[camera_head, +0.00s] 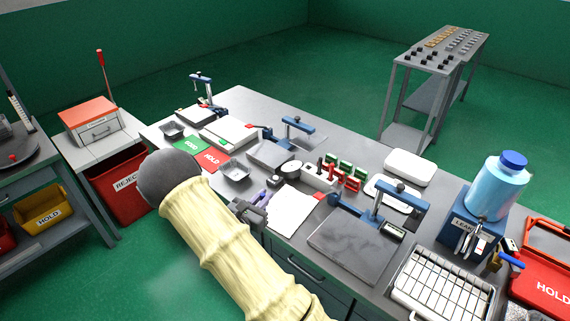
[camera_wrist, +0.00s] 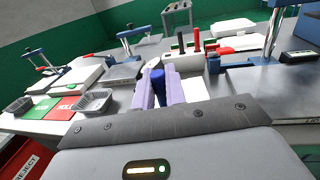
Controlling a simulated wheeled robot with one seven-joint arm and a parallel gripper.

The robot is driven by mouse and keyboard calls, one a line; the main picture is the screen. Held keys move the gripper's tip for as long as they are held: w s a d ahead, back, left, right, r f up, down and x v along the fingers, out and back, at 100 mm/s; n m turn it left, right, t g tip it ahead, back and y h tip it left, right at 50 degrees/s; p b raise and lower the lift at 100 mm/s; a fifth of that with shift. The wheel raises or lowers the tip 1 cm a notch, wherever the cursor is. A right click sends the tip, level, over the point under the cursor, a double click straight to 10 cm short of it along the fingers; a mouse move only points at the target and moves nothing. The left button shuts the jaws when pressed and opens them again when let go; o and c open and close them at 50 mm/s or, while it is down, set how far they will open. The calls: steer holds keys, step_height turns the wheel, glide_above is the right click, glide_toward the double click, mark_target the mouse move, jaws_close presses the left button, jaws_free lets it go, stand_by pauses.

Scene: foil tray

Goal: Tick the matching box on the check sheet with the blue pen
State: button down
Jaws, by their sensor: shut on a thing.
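My gripper (camera_head: 262,203) is at the front edge of the bench, just left of the white check sheet (camera_head: 293,213). In the wrist view its two purple fingers (camera_wrist: 158,90) are shut on the blue pen (camera_wrist: 157,80), whose blue upper part shows between them. The pen's tip is hidden. The sheet lies flat on the bench; part of it shows beyond the fingers in the wrist view (camera_wrist: 194,90). Its boxes and print are too small to read. A foil tray (camera_head: 235,171) sits left of the sheet, near the green mat (camera_head: 190,147) and the red HOLD mat (camera_head: 210,159).
A white pen block (camera_head: 317,176) with black and red pens stands behind the sheet, beside a round dial (camera_head: 291,168). A grey plate with a blue clamp (camera_head: 350,245) is close on the right. Another foil tray (camera_head: 172,130) stands far left. A red REJECT bin (camera_head: 122,185) is off the bench.

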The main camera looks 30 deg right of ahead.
steer(key=s+a+f+b, duration=0.2)
steer(key=a+f+b, duration=0.1)
steer(key=f, duration=0.3)
steer(key=s+a+f+n+t+b, duration=0.1)
steer(key=s+a+f+b, duration=0.1)
steer(key=f+b, duration=0.2)
steer(key=s+a+f+b, duration=0.3)
steer(key=f+b, duration=0.1)
steer(key=f, duration=0.5)
steer(key=shift+a+t+y+b, duration=0.3)
steer(key=shift+a+y+b, duration=0.05)
steer(key=shift+y, duration=0.05)
steer(key=shift+s, duration=0.1)
